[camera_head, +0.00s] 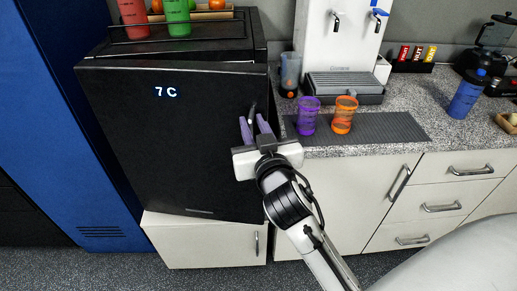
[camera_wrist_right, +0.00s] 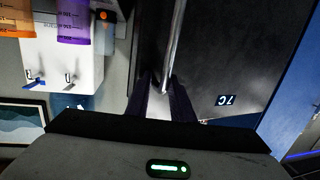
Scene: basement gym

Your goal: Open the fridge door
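The black fridge door (camera_head: 160,140) with its lit "7 C" display fills the left middle of the head view. It also shows in the right wrist view (camera_wrist_right: 235,65). The door stands at or close to its frame; I cannot tell if there is a gap. My right gripper (camera_head: 254,117) is at the door's right side. In the head view, the gripper mostly hides the handle. My left gripper is not in view.
A rack with red and green bottles (camera_head: 176,15) stands on the fridge. To the right, a counter holds a purple cup (camera_head: 308,117), an orange cup (camera_head: 344,115) and a water dispenser (camera_head: 330,40). A blue locker (camera_head: 50,110) stands close on the left.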

